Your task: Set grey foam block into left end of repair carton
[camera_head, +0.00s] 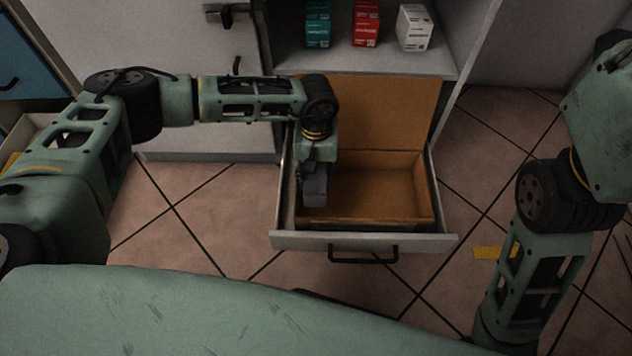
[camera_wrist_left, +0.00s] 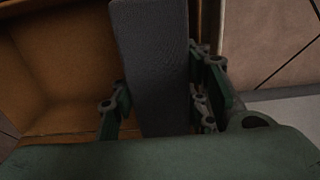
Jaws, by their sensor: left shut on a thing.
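The grey foam block (camera_head: 315,187) is held by my left gripper (camera_head: 317,172) at the left end of the open brown carton (camera_head: 385,196). In the left wrist view the block (camera_wrist_left: 152,60) stands between the two fingers of the left gripper (camera_wrist_left: 160,105), which are shut on it. The carton (camera_wrist_left: 70,70) shows to the left of the block there. The carton sits in a pulled-out drawer (camera_head: 365,242). Whether the block touches the carton's floor or wall is hidden. My right arm shows at the right edge, but its gripper is not in view.
The carton's raised back flap (camera_head: 390,110) leans up behind it. A teal box (camera_head: 317,25), a red box (camera_head: 366,24) and a white box (camera_head: 414,27) stand on a shelf above. The carton's middle and right are empty. A yellow strip (camera_head: 494,253) lies on the tiled floor.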

